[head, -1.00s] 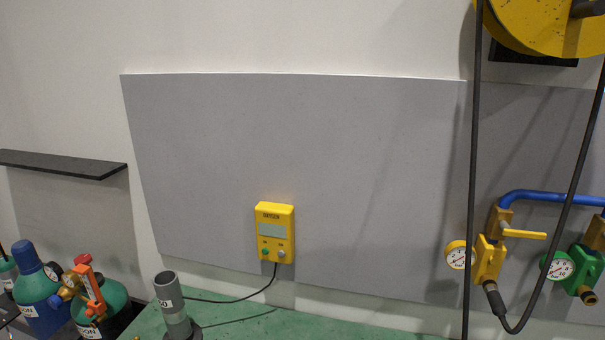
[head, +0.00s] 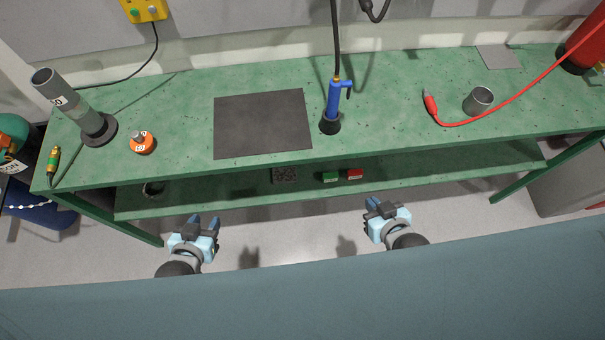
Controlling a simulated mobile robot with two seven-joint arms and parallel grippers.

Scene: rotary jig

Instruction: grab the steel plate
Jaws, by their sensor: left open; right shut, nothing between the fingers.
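A small thin flat grey plate (head: 498,56), which looks like the steel plate, lies at the back right of the green workbench (head: 400,75). A larger dark grey square sheet (head: 262,123) lies flat left of the bench's middle; its material is hard to tell. My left gripper (head: 204,224) is open and empty in front of the bench, below the dark sheet in the picture. My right gripper (head: 376,204) is shut and empty in front of the bench, well to the left of the grey plate. Neither gripper touches anything.
A blue torch-like tool (head: 333,103) stands beside the dark sheet. A metal cup (head: 479,100) and a red cable (head: 500,107) lie before the grey plate. A grey tube on a base (head: 84,112) and an orange item (head: 142,143) stand left. A lower shelf (head: 420,175) holds small blocks.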

